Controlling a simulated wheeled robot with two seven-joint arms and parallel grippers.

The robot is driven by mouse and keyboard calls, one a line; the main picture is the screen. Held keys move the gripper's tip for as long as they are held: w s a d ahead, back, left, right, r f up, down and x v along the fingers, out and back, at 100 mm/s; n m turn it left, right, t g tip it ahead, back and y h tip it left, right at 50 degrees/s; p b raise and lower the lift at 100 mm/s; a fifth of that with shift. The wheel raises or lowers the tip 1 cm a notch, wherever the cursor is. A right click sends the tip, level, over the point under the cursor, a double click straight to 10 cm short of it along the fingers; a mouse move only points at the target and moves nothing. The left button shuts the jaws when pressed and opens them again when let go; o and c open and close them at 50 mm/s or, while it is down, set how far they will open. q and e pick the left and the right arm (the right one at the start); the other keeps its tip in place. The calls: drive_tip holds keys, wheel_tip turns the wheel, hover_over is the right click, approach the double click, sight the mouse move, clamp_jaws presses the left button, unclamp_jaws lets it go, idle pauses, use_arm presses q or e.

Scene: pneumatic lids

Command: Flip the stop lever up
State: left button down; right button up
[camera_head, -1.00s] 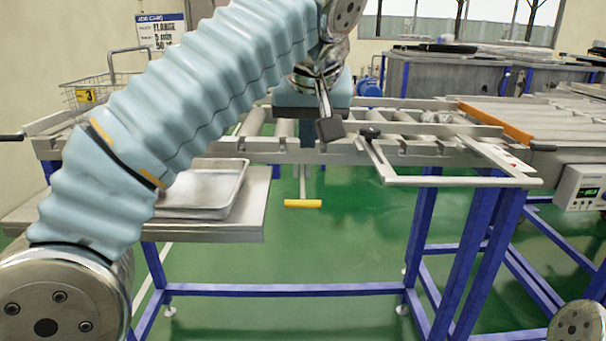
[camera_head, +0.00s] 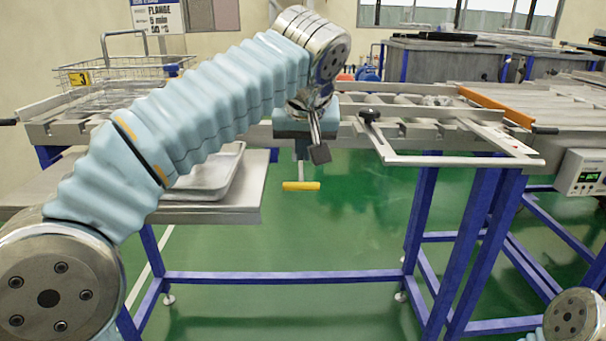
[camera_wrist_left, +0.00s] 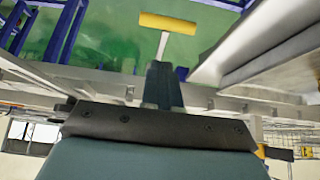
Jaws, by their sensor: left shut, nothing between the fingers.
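The stop lever appears to be the thin grey rod with a yellow crossbar handle (camera_head: 301,186), hanging down below the conveyor frame. In the left wrist view the yellow handle (camera_wrist_left: 167,22) lies just beyond the fingertips. My left gripper (camera_head: 301,150) points down in front of the conveyor's near rail, above the yellow handle. Its fingers (camera_wrist_left: 163,75) are shut with nothing between them. They look in line with the rod, but I cannot tell whether they touch it. The gripper and wrist hide the lever's upper end. My right gripper is out of view.
A metal tray (camera_head: 225,178) sits on a shelf left of the lever. A wire basket (camera_head: 75,78) stands at the back left. A grey bar frame (camera_head: 470,160) juts out from the conveyor at right, with a black knob (camera_head: 369,115). Below the handle is open space.

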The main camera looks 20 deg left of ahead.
sight(302, 180)
use_arm(q)
drive_tip(key=shift+s+f+b, duration=0.2)
drive_tip(key=shift+f+b, duration=0.05)
drive_tip(key=shift+f, duration=0.75)
drive_tip(key=shift+s+f+b, duration=0.15)
drive_tip(key=shift+f+b, duration=0.1)
drive_tip(key=shift+f, duration=0.75)
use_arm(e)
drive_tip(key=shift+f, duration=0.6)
use_arm(q)
wheel_tip(302, 180, down, 7)
drive_tip(key=t+b, duration=0.3)
drive_tip(key=b, duration=0.8)
drive_tip(key=shift+s+r+y+b, duration=0.15)
drive_tip(key=shift+s+y+b, duration=0.05)
drive_tip(key=shift+y+b, duration=0.2)
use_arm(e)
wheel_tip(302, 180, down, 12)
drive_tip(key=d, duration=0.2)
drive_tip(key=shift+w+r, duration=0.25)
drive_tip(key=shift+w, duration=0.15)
